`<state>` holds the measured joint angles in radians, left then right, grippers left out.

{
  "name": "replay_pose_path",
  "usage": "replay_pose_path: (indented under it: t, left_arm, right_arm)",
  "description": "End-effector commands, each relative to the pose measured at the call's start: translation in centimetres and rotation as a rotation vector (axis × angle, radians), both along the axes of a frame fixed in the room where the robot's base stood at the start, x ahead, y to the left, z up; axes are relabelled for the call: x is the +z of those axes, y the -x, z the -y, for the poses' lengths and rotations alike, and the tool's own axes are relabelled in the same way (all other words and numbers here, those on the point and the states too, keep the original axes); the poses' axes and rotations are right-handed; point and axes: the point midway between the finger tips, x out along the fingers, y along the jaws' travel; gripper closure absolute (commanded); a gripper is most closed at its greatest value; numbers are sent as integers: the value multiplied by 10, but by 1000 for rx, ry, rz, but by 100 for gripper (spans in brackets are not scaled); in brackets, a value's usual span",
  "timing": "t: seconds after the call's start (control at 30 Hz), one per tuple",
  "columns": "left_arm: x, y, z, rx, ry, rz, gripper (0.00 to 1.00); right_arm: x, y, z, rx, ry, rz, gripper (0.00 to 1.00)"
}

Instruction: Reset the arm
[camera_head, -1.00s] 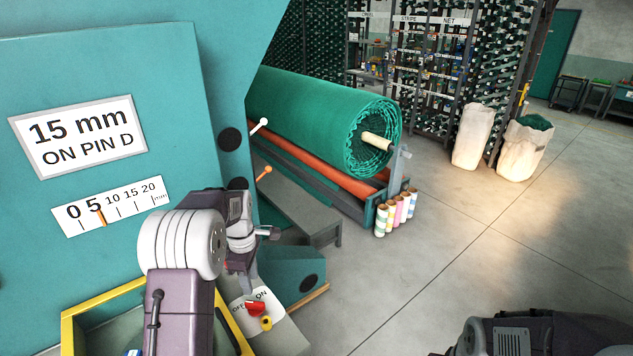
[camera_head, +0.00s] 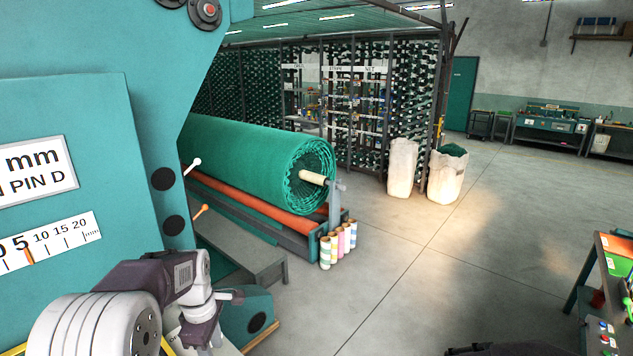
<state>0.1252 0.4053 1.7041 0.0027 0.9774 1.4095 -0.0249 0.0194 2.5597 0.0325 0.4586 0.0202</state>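My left arm reaches in at the lower left of the head view, in front of the teal machine (camera_head: 70,110). Its wrist and gripper end (camera_head: 228,297) are beside the machine's lower right side, over a small teal box (camera_head: 248,315). The fingers are too small and too hidden by the wrist to tell their opening. I see nothing held. Of my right arm only a dark sliver shows at the bottom edge, and its gripper is out of view.
A white-knobbed lever (camera_head: 191,164) and an orange-knobbed lever (camera_head: 201,211) stick out of the machine. A green netting roll (camera_head: 250,165) lies behind. A workbench (camera_head: 595,265) stands at the right. The floor between is clear.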

Motion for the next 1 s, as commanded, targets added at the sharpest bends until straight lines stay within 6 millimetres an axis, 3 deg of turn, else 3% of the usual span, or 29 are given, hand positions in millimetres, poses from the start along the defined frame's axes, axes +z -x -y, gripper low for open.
replay_pose_path:
  t: [0.27, 0.4, 0.53, 0.7, 1.0]
  left_arm:
    - [-31, 69, 42, -380, -8, 8, 64]
    - [-61, 125, 57, -772, -24, 14, 64]
    - [-85, 168, 58, -1176, -43, 10, 64]
    - [-90, 161, 57, -1466, -94, 52, 64]
    - [-90, 161, 57, -1511, -99, 52, 64]
  right_arm:
    - [-25, 0, 0, 0, 0, 0, 64]
    - [-35, 0, 0, 0, 0, 0, 64]
    - [-33, 0, 0, 0, 0, 0, 64]
    - [-32, 0, 0, 0, 0, 0, 64]
    - [-32, 0, 0, 0, 0, 0, 64]
